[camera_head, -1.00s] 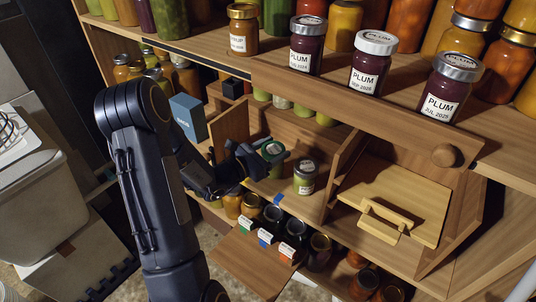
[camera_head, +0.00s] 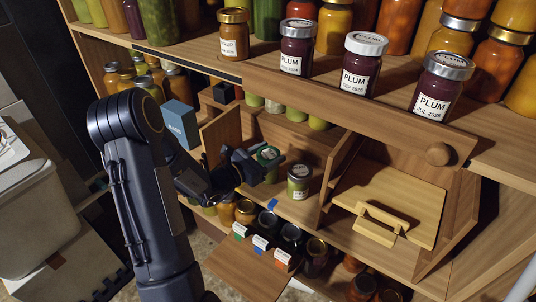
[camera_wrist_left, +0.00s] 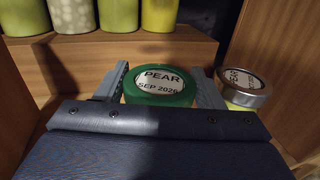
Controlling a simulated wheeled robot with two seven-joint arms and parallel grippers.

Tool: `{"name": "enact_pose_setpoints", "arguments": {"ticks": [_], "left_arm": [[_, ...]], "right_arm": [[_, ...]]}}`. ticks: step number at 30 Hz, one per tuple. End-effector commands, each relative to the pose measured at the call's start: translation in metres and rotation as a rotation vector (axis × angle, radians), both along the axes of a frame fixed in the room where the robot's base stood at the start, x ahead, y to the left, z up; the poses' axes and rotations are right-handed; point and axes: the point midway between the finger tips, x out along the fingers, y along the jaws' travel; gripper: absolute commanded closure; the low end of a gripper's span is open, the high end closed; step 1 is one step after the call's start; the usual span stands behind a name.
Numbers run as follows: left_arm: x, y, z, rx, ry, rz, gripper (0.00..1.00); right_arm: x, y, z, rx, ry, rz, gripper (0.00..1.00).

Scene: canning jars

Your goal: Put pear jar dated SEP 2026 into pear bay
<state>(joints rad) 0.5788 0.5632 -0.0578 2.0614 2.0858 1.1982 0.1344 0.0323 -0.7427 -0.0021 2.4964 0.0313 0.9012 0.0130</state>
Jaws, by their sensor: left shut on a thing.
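The green-lidded pear jar reads "PEAR SEP 2026" in the left wrist view (camera_wrist_left: 160,84); it also shows in the head view (camera_head: 268,153). My left gripper (camera_head: 266,162) is shut on it, with one finger on each side of the lid. The jar is inside or just over an open wooden bay (camera_head: 298,210); whether its base touches the floor is hidden. A silver-lidded pear jar (camera_wrist_left: 243,85) stands to its right, apart from it, and is upright in the bay in the head view (camera_head: 299,181). My right gripper is not in view.
Wooden dividers flank the bay (camera_head: 338,170). Several jars stand on a raised step behind (camera_wrist_left: 120,50). A blue box (camera_head: 181,124) is at left. A wooden panel with a handle (camera_head: 392,205) is at right. Plum jars (camera_head: 357,65) line the shelf above.

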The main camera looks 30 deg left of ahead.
Motion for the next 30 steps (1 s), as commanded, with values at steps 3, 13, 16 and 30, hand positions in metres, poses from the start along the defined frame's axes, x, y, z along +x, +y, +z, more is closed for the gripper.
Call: {"name": "enact_pose_setpoints", "arguments": {"ticks": [3,13,16,30], "left_arm": [[0.000,0.000,-0.002,0.000,-0.003,0.000,0.73],[0.000,0.000,-0.004,0.000,-0.003,0.000,0.27],[0.000,0.000,-0.005,0.000,-0.002,0.000,0.14],[-0.019,0.008,-0.006,0.001,0.003,0.004,0.12]], "right_arm": [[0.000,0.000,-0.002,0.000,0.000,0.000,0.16],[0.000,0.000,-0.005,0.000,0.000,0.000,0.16],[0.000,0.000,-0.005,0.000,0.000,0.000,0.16],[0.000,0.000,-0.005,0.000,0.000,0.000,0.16]]}}
